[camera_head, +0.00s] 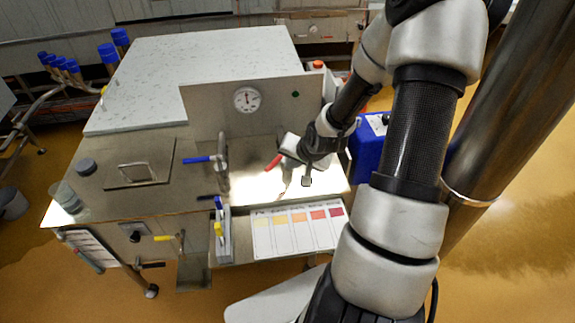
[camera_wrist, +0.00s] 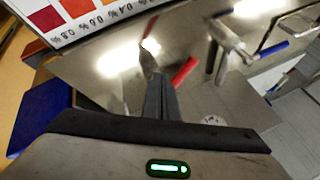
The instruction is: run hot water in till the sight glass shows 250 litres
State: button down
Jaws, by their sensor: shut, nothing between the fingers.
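A red lever handle (camera_head: 273,162) shows just left of my gripper (camera_head: 306,180) at the steel vat's front. In the wrist view the red handle (camera_wrist: 184,72) lies close to the right of my gripper's fingers (camera_wrist: 148,50). The fingers are shut and empty, over the bright steel top. I cannot tell whether they touch the handle. A blue lever handle (camera_head: 198,159) sits on an upright pipe further left; it also shows in the wrist view (camera_wrist: 272,48). I cannot make out a sight glass or a litre reading, and no running water shows.
A round dial gauge (camera_head: 247,99) sits on the upright steel panel (camera_head: 210,112). A colour chart (camera_head: 298,233) lies in front, with a blue box (camera_head: 366,148) to the right. A clear beaker (camera_head: 66,195) stands at the left corner.

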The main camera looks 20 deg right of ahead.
jog(key=shift+w+a+f, duration=0.15)
jog(key=shift+w+a, duration=0.3)
jog(key=shift+w, duration=0.05)
jog(key=shift+a+f+b, duration=0.1)
jog(key=shift+b, duration=0.3)
